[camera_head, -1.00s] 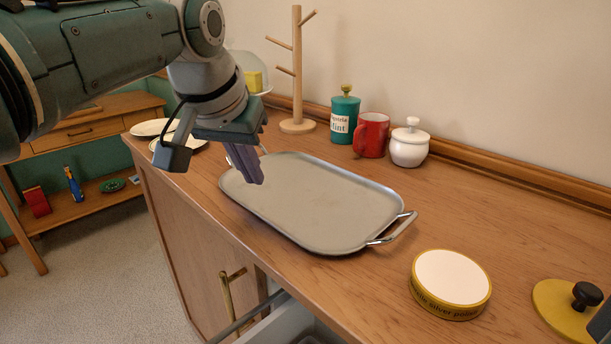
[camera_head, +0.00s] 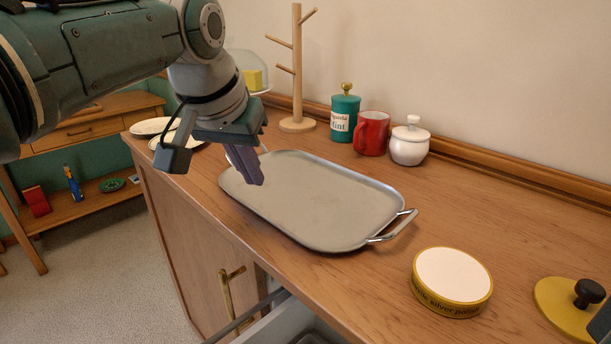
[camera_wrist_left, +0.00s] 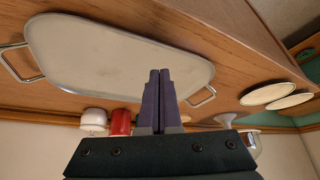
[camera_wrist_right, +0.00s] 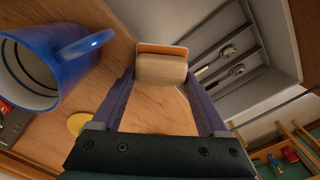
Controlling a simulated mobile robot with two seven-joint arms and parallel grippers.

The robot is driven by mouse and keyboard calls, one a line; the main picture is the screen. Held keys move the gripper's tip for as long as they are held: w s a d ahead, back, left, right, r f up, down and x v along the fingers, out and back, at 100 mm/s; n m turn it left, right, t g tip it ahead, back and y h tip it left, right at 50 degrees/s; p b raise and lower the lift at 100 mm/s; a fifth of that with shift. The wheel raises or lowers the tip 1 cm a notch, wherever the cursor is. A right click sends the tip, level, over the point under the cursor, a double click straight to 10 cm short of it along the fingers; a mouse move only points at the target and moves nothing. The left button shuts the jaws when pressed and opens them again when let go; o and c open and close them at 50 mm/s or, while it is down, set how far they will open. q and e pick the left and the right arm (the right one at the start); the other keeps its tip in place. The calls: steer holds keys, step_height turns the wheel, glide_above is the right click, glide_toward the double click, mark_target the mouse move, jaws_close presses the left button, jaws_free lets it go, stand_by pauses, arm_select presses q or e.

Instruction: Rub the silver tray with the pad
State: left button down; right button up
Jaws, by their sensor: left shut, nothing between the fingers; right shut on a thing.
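The silver tray (camera_head: 315,200), a grey rounded rectangle with metal handles, lies flat on the wooden top; it also fills much of the left wrist view (camera_wrist_left: 110,60). My left gripper (camera_head: 250,170) is shut and empty, fingers pointing down over the tray's far left end. Its closed fingers (camera_wrist_left: 158,90) show against the tray in the left wrist view. My right gripper (camera_wrist_right: 161,72) is shut on the pad (camera_wrist_right: 162,68), a tan block with an orange face, seen only in the right wrist view, above the wooden top.
A silver polish tin (camera_head: 452,280) and a yellow disc with a black knob (camera_head: 570,305) lie right of the tray. A mint canister (camera_head: 344,120), red mug (camera_head: 372,133) and white pot (camera_head: 409,145) stand behind. A blue mug (camera_wrist_right: 50,60) and open drawer (camera_wrist_right: 235,60) flank the pad.

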arm_select(q)
steer(key=shift+f, duration=0.25)
arm_select(e)
steer(key=shift+f, duration=0.2)
arm_select(q)
steer(key=shift+f, duration=0.1)
arm_select(e)
steer(key=shift+c, duration=0.5)
arm_select(q)
steer(key=shift+f+b, duration=0.15)
steer(key=shift+b, duration=0.2)
arm_select(e)
steer(key=shift+f, duration=0.25)
jaws_close()
arm_select(q)
steer(key=shift+f, duration=0.2)
arm_select(e)
steer(key=shift+d+f, duration=0.1)
steer(key=shift+f, duration=0.05)
